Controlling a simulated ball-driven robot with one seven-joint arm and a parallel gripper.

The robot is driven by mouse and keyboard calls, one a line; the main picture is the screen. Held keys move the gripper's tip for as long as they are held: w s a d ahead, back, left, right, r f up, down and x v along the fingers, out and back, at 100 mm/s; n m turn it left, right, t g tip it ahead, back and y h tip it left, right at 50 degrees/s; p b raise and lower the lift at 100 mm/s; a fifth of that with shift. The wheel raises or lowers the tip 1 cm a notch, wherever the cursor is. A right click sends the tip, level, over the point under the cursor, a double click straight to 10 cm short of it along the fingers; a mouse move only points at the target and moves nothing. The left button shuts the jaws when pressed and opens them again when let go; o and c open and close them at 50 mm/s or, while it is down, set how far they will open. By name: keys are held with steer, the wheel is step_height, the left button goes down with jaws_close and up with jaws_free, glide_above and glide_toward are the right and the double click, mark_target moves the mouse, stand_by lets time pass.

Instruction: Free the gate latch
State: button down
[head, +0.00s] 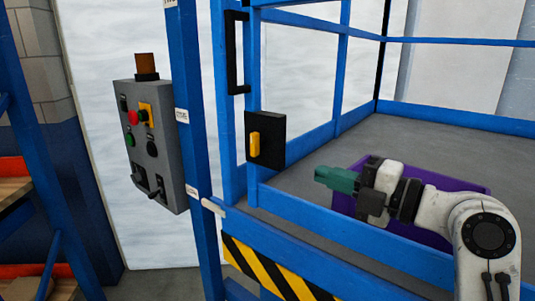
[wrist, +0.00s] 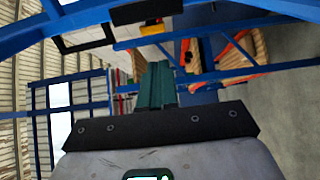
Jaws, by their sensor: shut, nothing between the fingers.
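The gate latch is a black plate (head: 272,150) with an upright yellow handle (head: 254,145), mounted on the blue gate frame (head: 252,95) in the head view. In the wrist view the latch's yellow part (wrist: 152,29) shows at the top, under its black plate (wrist: 145,12). My gripper (head: 322,177), with green fingers, is to the right of the latch and a little lower, apart from it. The fingers are shut and empty. They also show in the wrist view (wrist: 157,75), pointing away from the camera, below the latch.
A black gate handle (head: 234,52) is above the latch. A grey control box (head: 152,150) with red and green buttons hangs on the left. A purple bin (head: 345,203) lies behind my gripper. Blue rails and a striped yellow-black beam (head: 265,270) run below.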

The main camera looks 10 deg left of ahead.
mark_target(255, 154)
steer(key=shift+a, duration=0.1)
steer(key=p+x, duration=0.3)
steer(key=x, duration=1)
steer(key=shift+p, duration=0.35)
steer(key=shift+w+a, duration=0.25)
steer(key=shift+a, duration=0.05)
steer(key=shift+f+b, duration=0.35)
steer(key=shift+b, duration=0.65)
steer(key=shift+r, duration=0.1)
